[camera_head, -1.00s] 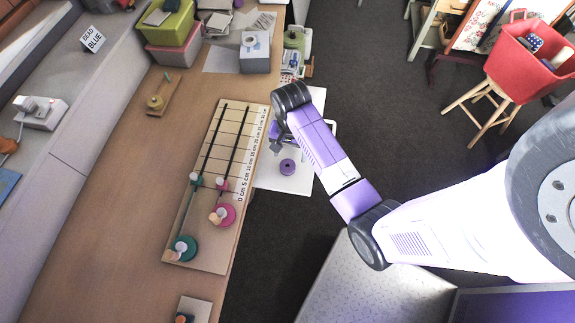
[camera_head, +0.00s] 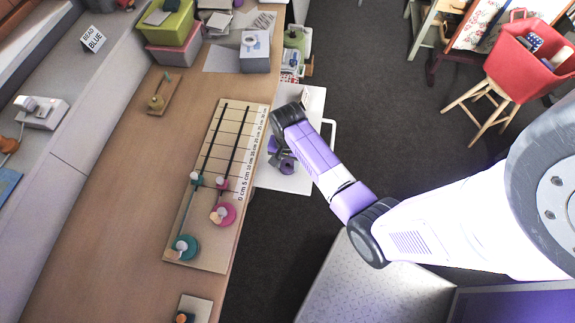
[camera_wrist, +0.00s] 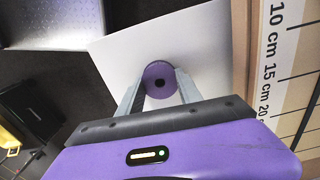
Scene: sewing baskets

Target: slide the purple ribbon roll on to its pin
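The purple ribbon roll (camera_head: 288,168) is a small disc with a dark centre hole, lying on a white surface to the right of the long table. My gripper (camera_head: 281,159) is right by it, partly covering it in the head view. In the wrist view the roll (camera_wrist: 150,73) shows between the two grey fingers of my gripper (camera_wrist: 159,88), which are apart, one on each side. I cannot tell whether they touch it or how high they are above the surface. Which pin belongs to the purple roll is not clear.
A board with black lines and a centimetre scale (camera_head: 235,135) lies along the table's right edge, with pink (camera_head: 229,214) and teal (camera_head: 190,251) discs on it. A small wooden base (camera_head: 168,83) holding a yellowish piece stands further left. A grey box (camera_head: 255,60) stands at the back.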

